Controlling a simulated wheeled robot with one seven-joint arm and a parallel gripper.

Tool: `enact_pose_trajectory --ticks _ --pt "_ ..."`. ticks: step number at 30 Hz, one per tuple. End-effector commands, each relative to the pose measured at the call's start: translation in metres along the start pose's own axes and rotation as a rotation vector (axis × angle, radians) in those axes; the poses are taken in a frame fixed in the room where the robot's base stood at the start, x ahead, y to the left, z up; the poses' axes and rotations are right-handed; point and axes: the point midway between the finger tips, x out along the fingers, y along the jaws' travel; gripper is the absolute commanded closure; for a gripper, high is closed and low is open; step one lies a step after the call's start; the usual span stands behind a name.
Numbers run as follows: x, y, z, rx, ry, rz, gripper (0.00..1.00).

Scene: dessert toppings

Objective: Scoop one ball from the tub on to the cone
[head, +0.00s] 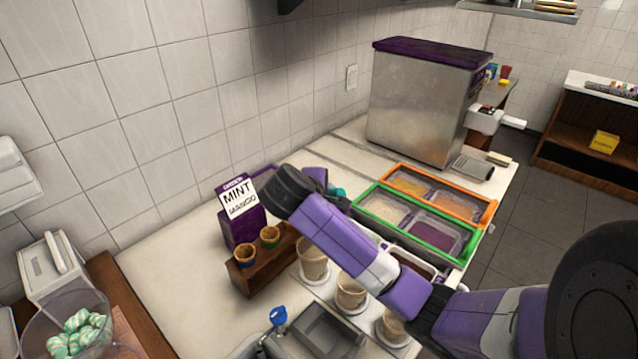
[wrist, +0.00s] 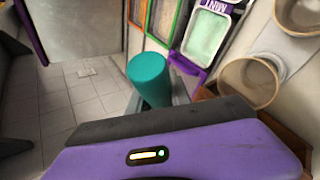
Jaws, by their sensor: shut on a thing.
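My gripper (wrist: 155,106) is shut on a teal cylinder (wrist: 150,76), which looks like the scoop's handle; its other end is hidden. A little teal also shows beside my arm in the head view (head: 338,192). The tub (wrist: 207,36), labelled MINT and pale green inside, is beyond the gripper to the right in the wrist view. My arm hides it in the head view.
Green (head: 363,190) and orange (head: 490,212) topping trays lie to the right, before a steel machine (head: 420,105). Paper cups (head: 352,292) stand in front. Bare counter (head: 170,270) lies left of the holder.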

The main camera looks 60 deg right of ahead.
Motion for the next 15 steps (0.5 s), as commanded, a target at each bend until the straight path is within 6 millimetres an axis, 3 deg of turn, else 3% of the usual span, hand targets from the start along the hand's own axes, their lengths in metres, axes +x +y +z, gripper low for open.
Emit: enact_pose_trajectory --ticks 15 --pt "0.013 0.002 0.001 -0.128 0.000 0.229 1.00"
